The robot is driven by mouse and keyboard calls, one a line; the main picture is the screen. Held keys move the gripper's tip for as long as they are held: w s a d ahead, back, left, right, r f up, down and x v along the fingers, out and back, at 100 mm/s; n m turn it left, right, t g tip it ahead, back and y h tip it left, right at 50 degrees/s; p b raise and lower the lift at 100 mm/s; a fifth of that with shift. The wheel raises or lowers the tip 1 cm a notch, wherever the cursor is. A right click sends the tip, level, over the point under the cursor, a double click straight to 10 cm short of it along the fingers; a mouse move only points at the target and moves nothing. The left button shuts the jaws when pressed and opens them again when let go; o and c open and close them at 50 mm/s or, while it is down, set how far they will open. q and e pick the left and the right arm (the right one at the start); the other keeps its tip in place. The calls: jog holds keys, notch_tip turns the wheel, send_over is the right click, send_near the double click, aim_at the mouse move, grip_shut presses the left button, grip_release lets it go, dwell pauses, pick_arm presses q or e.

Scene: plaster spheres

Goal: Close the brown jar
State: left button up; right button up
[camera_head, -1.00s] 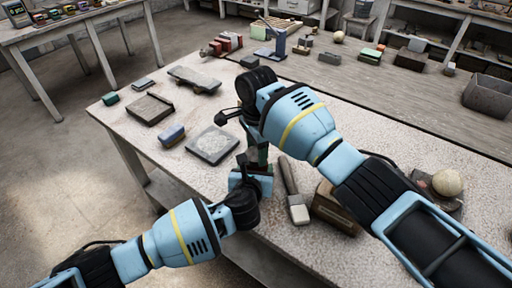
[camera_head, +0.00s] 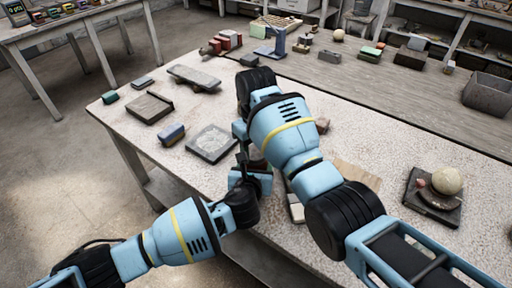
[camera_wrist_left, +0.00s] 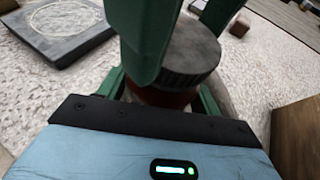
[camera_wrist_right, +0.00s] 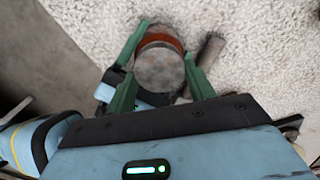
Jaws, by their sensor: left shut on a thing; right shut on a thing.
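The brown jar (camera_wrist_left: 160,97) shows in the left wrist view as a reddish-brown body under a dark grey round lid (camera_wrist_left: 192,50). My left gripper (camera_wrist_left: 165,100) is shut around the jar's body. My right gripper (camera_wrist_right: 160,78) is shut on the lid from above, with its green fingers on either side. In the right wrist view the lid (camera_wrist_right: 160,70) covers most of the jar, and a reddish-brown rim (camera_wrist_right: 165,42) shows past its edge. I cannot tell whether the lid is fully seated.
A dark slab with a pale circle (camera_head: 212,144) and a blue block (camera_head: 171,133) lie to the left on the table. A dark board with a pale sphere (camera_head: 447,180) lies to the right. A wooden box (camera_wrist_left: 298,140) stands close right in the left wrist view.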

jog(key=shift+r, duration=0.1)
jog(key=o, duration=0.9)
notch_tip(320, 180, up, 4)
jog(key=shift+r, duration=0.1)
jog(key=shift+a+r, duration=0.1)
jog(key=shift+a, duration=0.05)
jog(key=shift+c, duration=0.2)
